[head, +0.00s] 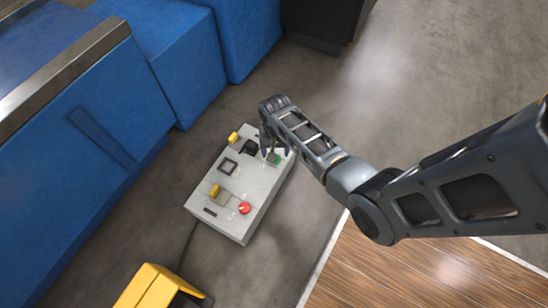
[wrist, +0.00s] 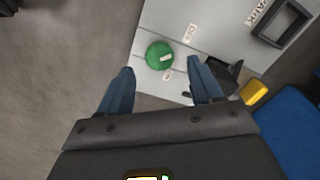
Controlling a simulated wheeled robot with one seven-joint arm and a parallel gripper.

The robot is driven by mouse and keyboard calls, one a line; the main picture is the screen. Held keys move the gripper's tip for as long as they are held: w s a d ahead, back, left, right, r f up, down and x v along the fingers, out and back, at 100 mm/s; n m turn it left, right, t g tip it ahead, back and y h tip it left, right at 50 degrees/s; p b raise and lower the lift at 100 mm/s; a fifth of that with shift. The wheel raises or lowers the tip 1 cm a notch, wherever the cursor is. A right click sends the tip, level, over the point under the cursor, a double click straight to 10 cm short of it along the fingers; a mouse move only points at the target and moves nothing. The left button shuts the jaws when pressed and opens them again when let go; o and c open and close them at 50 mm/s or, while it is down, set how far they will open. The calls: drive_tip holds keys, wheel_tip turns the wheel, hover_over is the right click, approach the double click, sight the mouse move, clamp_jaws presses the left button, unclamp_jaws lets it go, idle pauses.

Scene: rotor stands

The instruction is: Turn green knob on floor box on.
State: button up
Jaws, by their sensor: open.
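The grey floor box (head: 228,199) stands on the floor in the middle of the head view. Its green knob (wrist: 160,55) is round with a pale pointer mark and shows in the wrist view, beside a label that seems to read OFF. In the head view the green knob (head: 275,158) is partly hidden by my gripper (head: 268,150). My gripper is open over that end of the box. In the wrist view its two blue-grey fingers (wrist: 163,88) are apart, with the knob just beyond the gap between their tips. I cannot tell whether they touch it.
The box also carries a red knob (head: 244,208), yellow parts (head: 215,191) and a black square frame (head: 228,166). Blue blocks (head: 175,50) stand to the left and behind. A yellow object (head: 150,287) is at the front.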

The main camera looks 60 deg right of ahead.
drive_tip(key=shift+f+b, duration=0.75)
drive_tip(key=shift+f, duration=1.15)
drive_tip(key=shift+c, duration=0.5)
drive_tip(key=c, duration=1)
drive_tip(key=shift+o, duration=0.2)
